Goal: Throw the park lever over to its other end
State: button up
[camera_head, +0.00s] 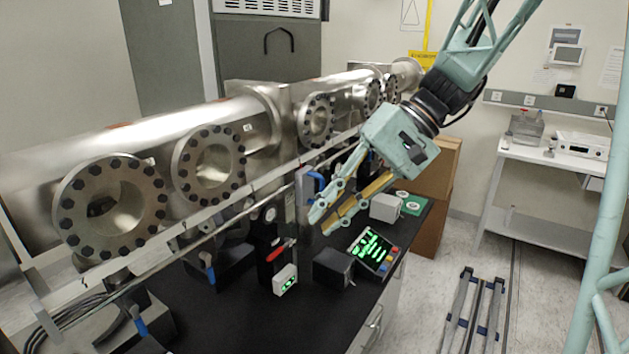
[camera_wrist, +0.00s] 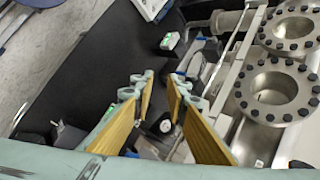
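My gripper (camera_head: 322,224) is open and empty. Its fingers point down and left over the black bench in the head view, and a clear gap shows between the fingers in the wrist view (camera_wrist: 161,85). A short red-handled lever (camera_head: 276,252) stands left of the fingertips, apart from them. A blue handle (camera_head: 317,181) is just behind the fingers, partly hidden by them. Other blue handles stand further left, one at mid-bench (camera_head: 210,272) and one near the front (camera_head: 139,321). No label shows which of these is the park lever.
A long steel vacuum chamber (camera_head: 240,118) with bolted ports runs behind the bench. A small white box with a green display (camera_head: 285,280), a dark box (camera_head: 333,268) and a tilted control panel (camera_head: 374,250) stand below the gripper. Bare black bench top (camera_head: 230,318) lies in front.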

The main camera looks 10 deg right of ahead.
jog(key=w+d+r+m+t+y+p, duration=0.15)
jog(key=w+d+y+p, duration=0.35)
jog(key=w, duration=0.9)
jog(key=w+d+f+m+t+y+p, duration=0.1)
jog(key=w+d+f+m+t, duration=0.1)
jog(key=w+d+f+t, duration=0.3)
jog(key=w+d+f, duration=0.4)
jog(key=w+d, duration=0.3)
jog(key=shift+w+d+f, duration=0.15)
jog(key=shift+d+f, duration=0.1)
jog(key=shift+f, duration=0.05)
jog(key=shift+a, duration=0.15)
jog(key=p+x, duration=0.2)
jog(key=x, duration=1.1)
jog(key=shift+a, duration=0.35)
jog(key=shift+f, duration=0.1)
grip_shut()
